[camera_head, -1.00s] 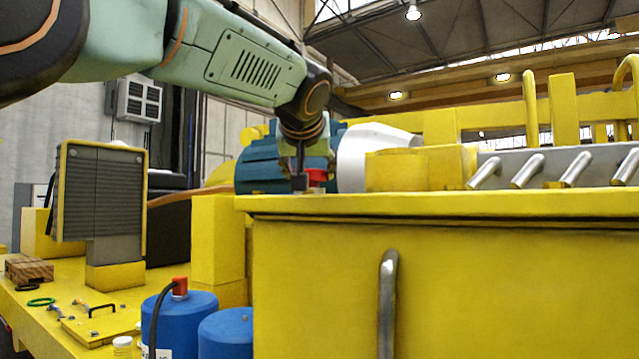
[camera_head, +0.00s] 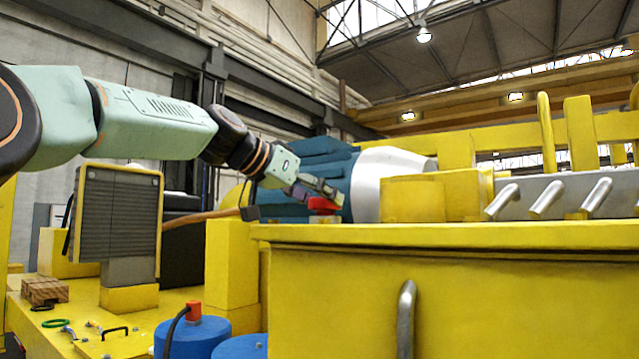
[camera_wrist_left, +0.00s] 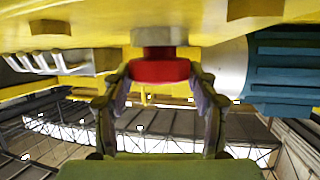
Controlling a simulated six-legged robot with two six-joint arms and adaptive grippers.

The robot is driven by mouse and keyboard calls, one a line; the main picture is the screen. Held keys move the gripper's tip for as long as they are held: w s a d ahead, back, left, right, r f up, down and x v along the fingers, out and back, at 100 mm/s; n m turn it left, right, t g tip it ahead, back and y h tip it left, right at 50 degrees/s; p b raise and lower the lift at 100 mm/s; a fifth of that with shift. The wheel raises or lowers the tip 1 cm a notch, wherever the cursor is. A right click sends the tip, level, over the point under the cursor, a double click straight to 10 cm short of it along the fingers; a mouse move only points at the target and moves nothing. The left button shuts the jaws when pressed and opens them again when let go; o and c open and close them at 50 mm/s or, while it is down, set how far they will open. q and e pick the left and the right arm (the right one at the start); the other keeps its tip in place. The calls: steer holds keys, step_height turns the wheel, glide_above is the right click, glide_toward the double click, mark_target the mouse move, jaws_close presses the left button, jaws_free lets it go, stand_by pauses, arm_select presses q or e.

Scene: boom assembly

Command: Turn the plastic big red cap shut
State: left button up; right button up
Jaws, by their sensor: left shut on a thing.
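The big red cap (camera_head: 322,204) sits at the left end of the top of the large yellow housing (camera_head: 450,290). My left gripper (camera_head: 325,192) reaches it from the left, its arm nearly level. In the left wrist view the red cap (camera_wrist_left: 159,72) lies between the fingertips of my left gripper (camera_wrist_left: 160,80), on a grey neck (camera_wrist_left: 160,38) under a yellow surface. The fingers touch it from both sides and are shut on it. My right gripper is not in view.
A blue ribbed motor (camera_head: 300,165) with a white cone (camera_head: 385,172) stands just behind the cap. Silver bent pipes (camera_head: 545,200) stand to the right. Blue drums (camera_head: 195,338) stand below at the left. A grey ribbed box (camera_head: 116,215) stands at the far left.

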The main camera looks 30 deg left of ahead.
arm_select(q)
steer(key=m+h+p, duration=0.1)
steer(key=m+g+h+p, duration=0.1)
steer(key=shift+w+a+g+h, duration=0.2)
steer(key=shift+g+h, duration=0.1)
steer(key=shift+f+m+g+h, duration=0.2)
steer(key=shift+m+g+h, duration=0.4)
steer(key=shift+m, duration=0.4)
steer(key=shift+m+h, duration=0.4)
steer(key=shift+w+f+m+g+h, duration=0.15)
steer(key=shift+m+g+h, duration=0.45)
steer(key=shift+m+g, duration=0.3)
steer(key=o, duration=1.2)
steer(key=shift+w, duration=0.1)
steer(key=shift+c, duration=0.2)
steer(key=shift+r, duration=0.2)
